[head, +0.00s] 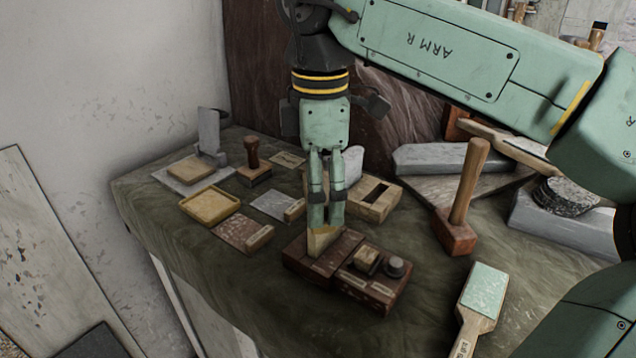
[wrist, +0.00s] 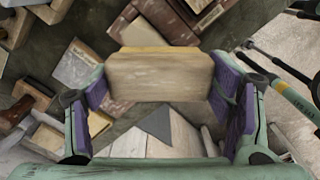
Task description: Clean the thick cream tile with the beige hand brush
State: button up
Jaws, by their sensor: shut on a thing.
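My gripper (head: 326,222) points straight down and is shut on a pale block with a yellowish edge, which looks like the beige hand brush (head: 321,241). In the wrist view, the brush (wrist: 160,76) shows as a wood-grained block between the purple finger pads. It is over or on a dark red-brown slab; I cannot tell if it touches. A cream tile (head: 187,168), probably the thick one, lies on a grey slab (head: 207,183) at the far left of the table, well apart from my gripper.
Left of my gripper are a yellow tray (head: 209,205), a reddish tile (head: 236,231) and a dark-handled stamp (head: 252,158). The red-brown box (head: 375,290) stands at front, a wooden mallet (head: 464,200) to the right. The table's front left strip is clear.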

jog(key=shift+s+d, duration=0.2)
jog(key=shift+s, duration=1)
jog(key=shift+w+a+r, duration=0.15)
jog(key=shift+w, duration=0.65)
jog(key=shift+w+a+f+p, duration=0.15)
jog(key=shift+w+p, duration=0.15)
jog(key=shift+w, duration=0.4)
jog(key=shift+w+a+f+p, duration=0.1)
jog(key=shift+w+p, duration=0.2)
jog(key=shift+w, duration=0.4)
jog(key=shift+s, duration=0.1)
jog(key=shift+o, duration=0.2)
jog(key=shift+s+d+r+b, duration=0.1)
jog(key=shift+s+d+b, duration=0.15)
jog(key=shift+s, duration=0.85)
jog(key=shift+s+d+b, duration=0.15)
jog(key=shift+s+b, duration=0.05)
jog(key=shift+s, duration=0.85)
jog(key=shift+c, duration=0.2)
